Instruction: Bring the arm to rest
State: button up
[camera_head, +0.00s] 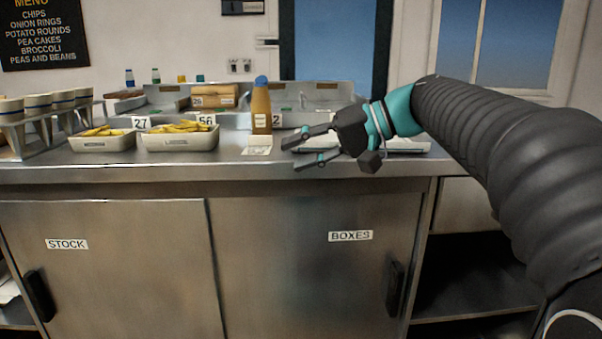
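My gripper (306,151) is at the end of my arm, which reaches in from the right. A brown bottle with a blue cap (261,108) stands upright on the counter, to the left of the fingers. My gripper looks apart from the bottle. Part of the counter behind my gripper is hidden.
The steel counter (100,172) holds two trays of chips, a left one (102,143) and a right one (180,140). A cup rack (42,125) stands at the far left. A brown box (214,96) is at the back. Below are cupboard doors (110,275) and an open shelf (475,275).

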jog(key=s+d+f+m+t+h, duration=0.1)
jog(key=s+d+f+h, duration=0.5)
jog(key=s+f, duration=0.5)
jog(key=s+d+f+m+t+h, duration=0.1)
jog(key=s+d+f+h, duration=0.6)
jog(key=f, duration=0.9)
jog(key=s+d, duration=0.2)
jog(key=s, duration=0.2)
jog(key=shift+d+f+t, duration=0.3)
jog(key=shift+f+t, duration=0.05)
jog(key=shift+t, duration=0.05)
jog(key=shift+s+d, duration=0.1)
jog(key=shift+d, duration=0.05)
